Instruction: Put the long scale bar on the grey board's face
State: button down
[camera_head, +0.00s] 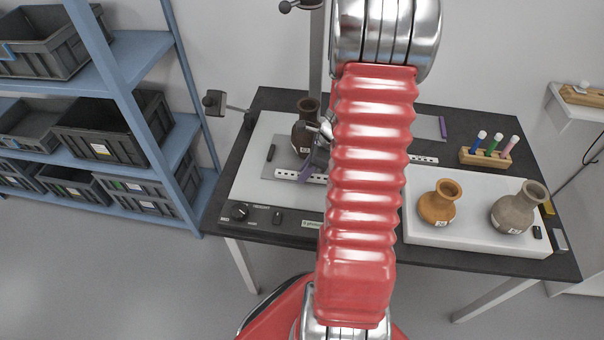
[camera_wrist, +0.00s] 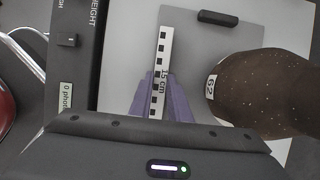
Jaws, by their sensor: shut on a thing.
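The long scale bar (camera_wrist: 163,50), white with black squares and marked 15 cm, is between the purple fingers of my gripper (camera_wrist: 160,88), which is shut on it. In the head view the bar (camera_head: 284,174) shows at the front part of the grey board (camera_head: 267,170), left of my arm. My gripper (camera_head: 308,172) is partly hidden there by my arm. In the wrist view the bar lies over the left part of the grey board (camera_wrist: 200,55). I cannot tell whether it touches the board.
A dark brown vase (camera_head: 304,135) labelled 62 stands on the board, right of the bar in the wrist view (camera_wrist: 265,90). A small black block (camera_wrist: 218,18) lies near the board's far edge. Another scale strip (camera_head: 424,160), two vases (camera_head: 438,205) (camera_head: 515,207) and a pen rack (camera_head: 485,156) are further right.

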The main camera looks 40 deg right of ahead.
jog(key=shift+w, duration=0.1)
jog(key=c, duration=1.6)
grip_release()
jog(key=shift+o, duration=0.3)
jog(key=o, duration=0.4)
jog(key=shift+o, duration=0.2)
jog(key=shift+r, duration=3.5)
